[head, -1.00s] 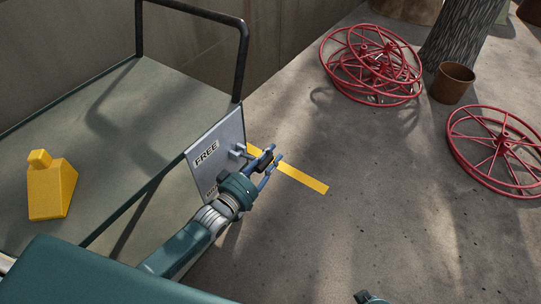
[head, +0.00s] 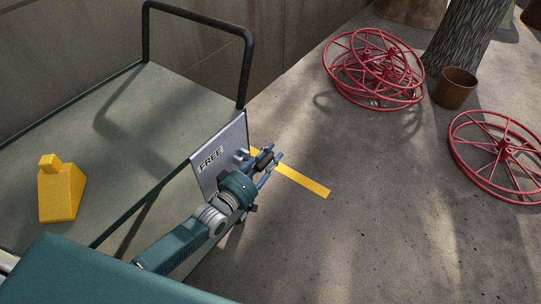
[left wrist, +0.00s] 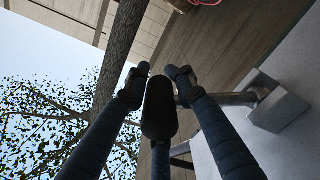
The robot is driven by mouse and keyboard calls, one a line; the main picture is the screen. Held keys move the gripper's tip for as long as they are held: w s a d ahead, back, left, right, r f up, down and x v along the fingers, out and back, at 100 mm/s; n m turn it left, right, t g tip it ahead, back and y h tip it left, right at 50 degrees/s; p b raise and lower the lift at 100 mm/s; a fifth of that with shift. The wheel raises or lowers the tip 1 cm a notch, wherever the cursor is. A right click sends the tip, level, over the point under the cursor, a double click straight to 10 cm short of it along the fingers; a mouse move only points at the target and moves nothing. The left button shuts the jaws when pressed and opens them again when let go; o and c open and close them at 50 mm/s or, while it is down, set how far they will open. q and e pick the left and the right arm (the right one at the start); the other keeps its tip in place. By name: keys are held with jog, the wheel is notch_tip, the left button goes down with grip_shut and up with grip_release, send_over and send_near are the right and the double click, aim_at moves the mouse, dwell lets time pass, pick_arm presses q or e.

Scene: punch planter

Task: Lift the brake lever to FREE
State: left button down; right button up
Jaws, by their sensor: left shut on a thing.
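The brake lever (head: 264,159) has a dark grip and sticks out from the side plate of the cart, roughly level with the FREE label (head: 210,159). My left gripper (head: 270,165) is shut around this grip. In the left wrist view the black grip (left wrist: 160,108) sits between the two fingers, and a metal rod (left wrist: 236,99) runs from near it to a block (left wrist: 278,108) on the pale plate. The lower part of the plate (head: 233,133) is hidden behind my left gripper and wrist. My right gripper is not in view.
The flat cart bed (head: 150,85) has a black handle rail (head: 195,18) and carries a yellow wedge-shaped block (head: 61,192). A yellow stripe (head: 305,182) lies on the floor beside the plate.

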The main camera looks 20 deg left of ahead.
aim_at(256, 169)
pick_arm(q)
jog(key=c, duration=1.4)
grip_release()
jog(key=shift+w+a+r, duration=0.15)
jog(key=shift+a+r, duration=0.05)
jog(key=shift+r, duration=0.3)
jog(key=shift+c, duration=0.2)
jog(key=shift+f, duration=0.1)
jog(key=shift+a+f, duration=0.1)
jog(key=shift+f, duration=0.15)
jog(key=v, duration=1.2)
